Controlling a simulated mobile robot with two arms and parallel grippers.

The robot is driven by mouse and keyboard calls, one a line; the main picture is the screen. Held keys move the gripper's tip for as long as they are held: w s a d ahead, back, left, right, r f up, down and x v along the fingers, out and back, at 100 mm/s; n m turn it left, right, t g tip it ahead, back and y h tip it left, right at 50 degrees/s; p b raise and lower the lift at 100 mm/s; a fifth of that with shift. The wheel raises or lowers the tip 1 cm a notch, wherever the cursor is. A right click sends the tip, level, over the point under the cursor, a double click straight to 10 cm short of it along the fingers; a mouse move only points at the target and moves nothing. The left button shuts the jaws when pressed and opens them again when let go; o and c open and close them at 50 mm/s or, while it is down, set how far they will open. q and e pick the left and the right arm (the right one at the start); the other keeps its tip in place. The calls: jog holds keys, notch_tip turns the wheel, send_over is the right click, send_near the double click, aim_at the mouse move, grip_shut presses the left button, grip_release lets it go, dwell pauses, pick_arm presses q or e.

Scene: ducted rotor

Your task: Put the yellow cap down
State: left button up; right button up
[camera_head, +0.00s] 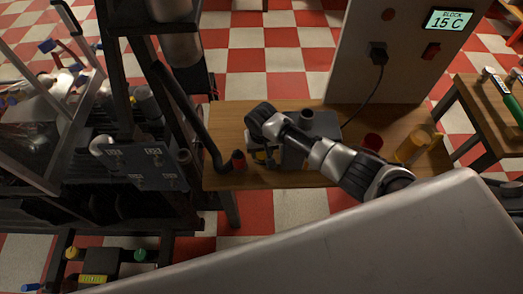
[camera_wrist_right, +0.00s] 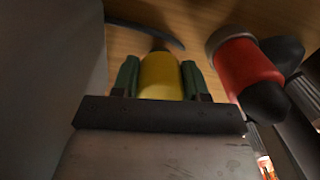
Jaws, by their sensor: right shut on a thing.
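The yellow cap (camera_wrist_right: 160,75) is between the green-padded fingers of my right gripper (camera_wrist_right: 160,82) in the right wrist view. The fingers are shut on its two sides, and the wooden surface shows beyond it. In the head view, my right gripper (camera_head: 263,146) is over the left part of the wooden table (camera_head: 222,120), beside a grey box. A little yellow shows there below the wrist. I cannot tell whether the cap touches the table. My left gripper is not in view.
A red-ended piece (camera_wrist_right: 248,65) is close right of the cap, at the end of a black hose (camera_head: 205,135). The grey box (camera_head: 322,125) stands close by. A red cup (camera_head: 372,142) and an amber cup (camera_head: 412,148) stand at the table's right. A dark rack is left.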

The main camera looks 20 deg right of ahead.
jog(key=o, duration=1.1)
jog(key=shift+f, duration=0.1)
jog(key=shift+o, duration=0.2)
notch_tip(320, 180, up, 12)
jog(key=p, duration=0.1)
jog(key=shift+r+p, duration=0.2)
jog(key=shift+p, duration=0.2)
